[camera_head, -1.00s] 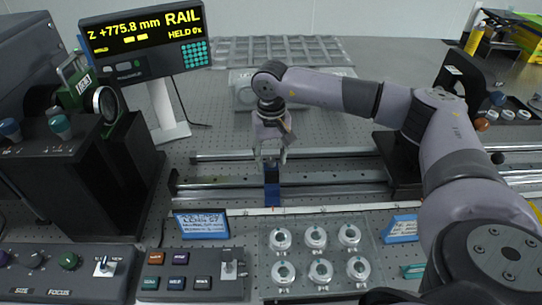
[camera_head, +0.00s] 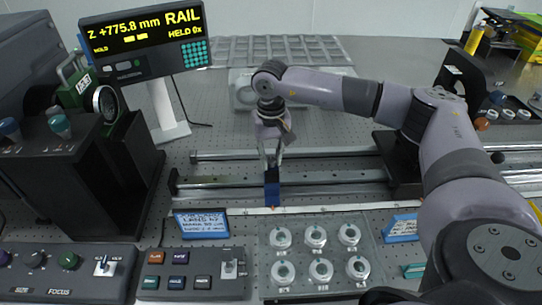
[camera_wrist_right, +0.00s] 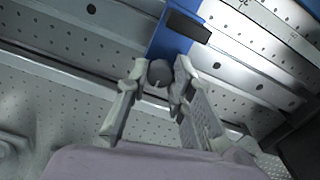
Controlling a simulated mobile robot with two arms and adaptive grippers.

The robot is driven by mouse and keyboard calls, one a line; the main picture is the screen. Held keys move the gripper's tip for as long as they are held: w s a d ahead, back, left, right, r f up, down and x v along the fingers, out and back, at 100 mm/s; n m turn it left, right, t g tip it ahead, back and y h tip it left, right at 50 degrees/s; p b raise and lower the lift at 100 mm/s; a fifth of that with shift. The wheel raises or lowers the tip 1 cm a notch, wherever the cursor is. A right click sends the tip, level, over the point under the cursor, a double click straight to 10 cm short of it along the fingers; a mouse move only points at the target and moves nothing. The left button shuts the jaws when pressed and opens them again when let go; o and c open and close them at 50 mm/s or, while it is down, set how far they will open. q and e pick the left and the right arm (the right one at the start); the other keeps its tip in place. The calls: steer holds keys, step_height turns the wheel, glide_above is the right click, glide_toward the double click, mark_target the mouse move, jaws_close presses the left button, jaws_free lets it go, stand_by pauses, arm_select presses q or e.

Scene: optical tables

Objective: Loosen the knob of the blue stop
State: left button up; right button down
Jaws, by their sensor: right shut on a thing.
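The blue stop (camera_head: 272,190) sits on the front rail, left of the middle in the head view. In the right wrist view the blue stop (camera_wrist_right: 172,42) is at the top, with a dark block on it and its round grey knob (camera_wrist_right: 159,72) in front. My right gripper (camera_head: 272,163) points down at the stop. In the right wrist view my right gripper (camera_wrist_right: 160,80) has its two fingers on either side of the knob, shut on it. The knob is too small to make out in the head view. My left gripper is not in view.
Long metal rails (camera_head: 330,178) cross the perforated table. A display (camera_head: 145,40) reads "Z +775.8 mm RAIL". In front are a tray of round lens mounts (camera_head: 350,233), a small sign (camera_head: 201,224) and a button box (camera_head: 190,272). A dark carriage (camera_head: 400,165) stands right.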

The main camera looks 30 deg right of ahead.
steer(key=shift+m, duration=0.3)
steer(key=m+b, duration=0.1)
steer(key=m, duration=0.1)
steer(key=shift+m, duration=0.4)
steer(key=m, duration=0.3)
steer(key=shift+m+b, duration=0.3)
steer(key=shift+b, duration=0.1)
steer(key=m, duration=0.3)
steer(key=shift+m+b, duration=0.3)
steer(key=m, duration=0.4)
steer(key=shift+w+m, duration=0.1)
steer(key=shift+m, duration=0.2)
steer(key=m, duration=0.3)
steer(key=shift+r+m, duration=0.1)
steer(key=shift+m, duration=0.2)
steer(key=m, duration=0.3)
steer(key=shift+m, duration=0.3)
steer(key=m, duration=0.6)
steer(key=shift+m, duration=0.3)
